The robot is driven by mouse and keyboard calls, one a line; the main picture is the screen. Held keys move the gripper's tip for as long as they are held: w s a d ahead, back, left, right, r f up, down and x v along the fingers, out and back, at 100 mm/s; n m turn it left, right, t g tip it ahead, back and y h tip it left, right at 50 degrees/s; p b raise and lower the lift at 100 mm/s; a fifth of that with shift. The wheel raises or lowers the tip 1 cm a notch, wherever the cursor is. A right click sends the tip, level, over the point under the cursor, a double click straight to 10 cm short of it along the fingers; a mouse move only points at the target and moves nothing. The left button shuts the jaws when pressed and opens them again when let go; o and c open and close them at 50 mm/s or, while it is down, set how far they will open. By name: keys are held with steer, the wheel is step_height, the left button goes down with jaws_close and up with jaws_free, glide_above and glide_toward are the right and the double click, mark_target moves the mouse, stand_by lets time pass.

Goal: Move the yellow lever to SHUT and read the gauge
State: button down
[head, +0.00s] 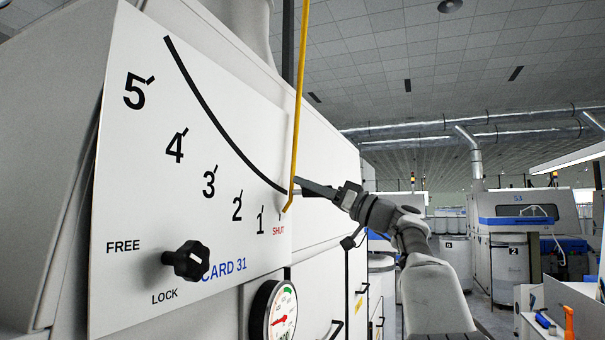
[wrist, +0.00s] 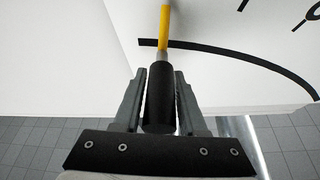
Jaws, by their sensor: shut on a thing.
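The yellow lever (head: 297,110) runs down the right edge of a white scale plate (head: 130,190). Its bent lower end lies by the red SHUT mark, just right of the 1. In the wrist view the yellow rod (wrist: 164,28) ends in a black grip (wrist: 160,98). My gripper (wrist: 160,75) is shut on this grip, with one jaw on each side. In the head view my gripper (head: 306,186) reaches in from the right at the lever's lower part. The round gauge (head: 281,312) is cut by the bottom edge; its reading is too small to tell.
A black knob (head: 187,261) sits between FREE and LOCK on the plate; its setting is unclear. Black handles stick out from the machine's side below my arm. An aisle with other machines (head: 525,240) lies at right. An orange bottle (head: 568,322) stands at lower right.

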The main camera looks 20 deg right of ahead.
steer(key=shift+w+d+r, duration=0.15)
steer(key=shift+d, duration=0.15)
stand_by(0.4)
steer(key=c, duration=0.7)
jaws_free()
steer(key=shift+w+d, duration=0.1)
steer(key=shift+w, duration=0.1)
steer(key=shift+o, duration=1.1)
steer(key=shift+w+d+f, duration=0.15)
steer(key=shift+w+f, duration=0.05)
steer(key=shift+s, duration=0.1)
steer(key=shift+s+f, duration=0.15)
steer(key=b+v, duration=0.6)
steer(key=v, duration=1.1)
